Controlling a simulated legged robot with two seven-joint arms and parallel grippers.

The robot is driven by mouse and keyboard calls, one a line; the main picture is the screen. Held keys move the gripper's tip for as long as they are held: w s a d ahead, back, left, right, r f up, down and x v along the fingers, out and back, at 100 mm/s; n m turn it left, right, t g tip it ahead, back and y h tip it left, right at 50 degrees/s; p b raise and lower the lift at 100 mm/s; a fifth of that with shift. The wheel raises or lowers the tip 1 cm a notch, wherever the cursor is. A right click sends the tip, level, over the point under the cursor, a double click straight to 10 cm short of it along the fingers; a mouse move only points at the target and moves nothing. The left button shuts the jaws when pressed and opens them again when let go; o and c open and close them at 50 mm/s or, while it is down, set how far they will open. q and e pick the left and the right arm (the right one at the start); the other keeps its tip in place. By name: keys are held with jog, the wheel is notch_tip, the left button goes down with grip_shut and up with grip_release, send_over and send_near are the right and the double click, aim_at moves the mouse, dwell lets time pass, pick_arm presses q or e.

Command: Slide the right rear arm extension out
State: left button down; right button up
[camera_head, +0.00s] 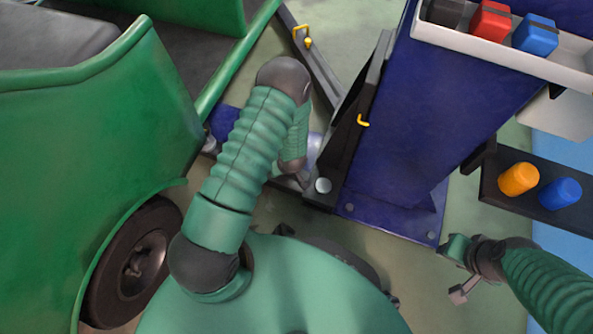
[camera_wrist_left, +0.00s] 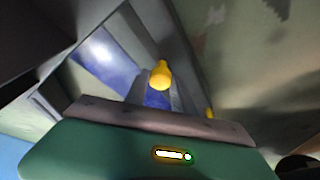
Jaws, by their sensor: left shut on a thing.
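A dark lift arm (camera_head: 318,62) with a yellow handle (camera_head: 301,38) runs along the floor at the top of the head view. A second dark arm (camera_head: 345,140) with a small yellow handle (camera_head: 362,121) stands out beside the blue post. My left arm reaches down between the green rickshaw and the post and hides its own gripper in the head view. In the left wrist view a yellow handle (camera_wrist_left: 160,74) lies between my left gripper's fingers, which are shut on it. My right gripper (camera_head: 456,270) hangs at the lower right, touching nothing; its jaw gap is unclear.
The green rickshaw (camera_head: 90,150) with a black wheel (camera_head: 135,262) fills the left. The blue post (camera_head: 440,110) stands right of my left arm. A white tray (camera_head: 450,38) and a dark shelf (camera_head: 500,195) hold coloured pieces. Floor is clear around my right gripper.

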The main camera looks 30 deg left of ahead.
pick_arm(q)
jog(key=a, duration=0.2)
jog(key=s+a, duration=0.1)
jog(key=a, duration=0.5)
jog(key=shift+s+p, duration=0.35)
jog(key=shift+p, duration=0.05)
jog(key=shift+s+a, duration=0.1)
jog(key=shift+a, duration=0.55)
jog(key=c, duration=1.1)
grip_release()
